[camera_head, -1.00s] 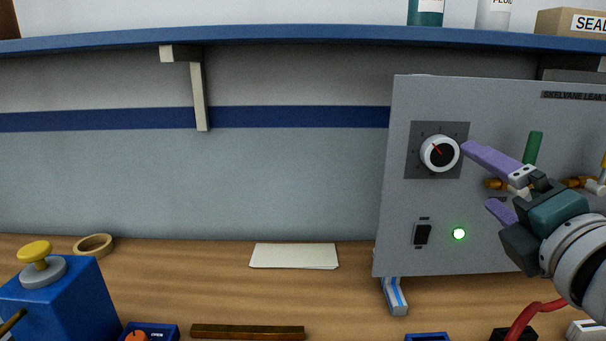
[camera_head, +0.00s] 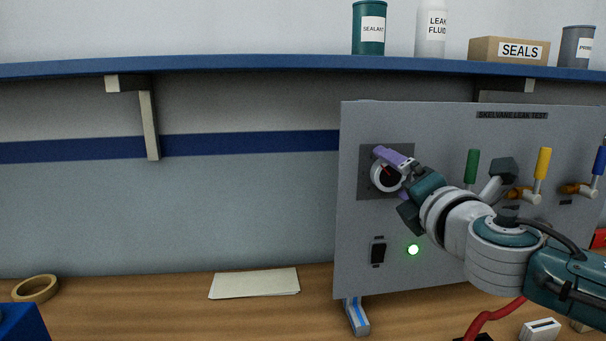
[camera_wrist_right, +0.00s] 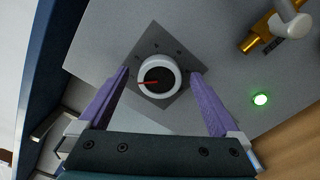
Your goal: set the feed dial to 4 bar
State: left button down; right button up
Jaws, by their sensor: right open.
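The feed dial (camera_head: 385,178) is a white-rimmed knob with a black face and a red pointer, on a dark square plate (camera_head: 370,158) at the upper left of the grey test panel (camera_head: 355,240). It also shows in the right wrist view (camera_wrist_right: 157,76), its red pointer lying roughly crosswise there. My right gripper (camera_head: 390,173) is at the dial, its purple fingers apart on either side of the knob. In the right wrist view the open fingers (camera_wrist_right: 157,92) flank the knob with gaps. The scale marks are too small to read. My left gripper is out of view.
A green lit lamp (camera_head: 413,250) and a black rocker switch (camera_head: 377,251) sit below the dial. Green (camera_head: 472,166), yellow (camera_head: 543,163) and blue valve handles stand to the right. A blue shelf (camera_head: 240,65) runs above, and a paper stack (camera_head: 254,284) lies on the bench.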

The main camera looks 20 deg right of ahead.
jog(key=c, duration=1.4)
jog(key=shift+f, duration=0.1)
jog(key=m+b, duration=0.2)
jog(key=m, duration=0.2)
jog(key=shift+f, duration=0.1)
jog(key=m+b, duration=0.1)
jog(key=m, duration=0.3)
jog(key=shift+m, duration=0.3)
jog(key=m, duration=0.4)
jog(key=shift+f+b, duration=0.1)
jog(key=shift+b, duration=0.2)
jog(key=m, duration=0.5)
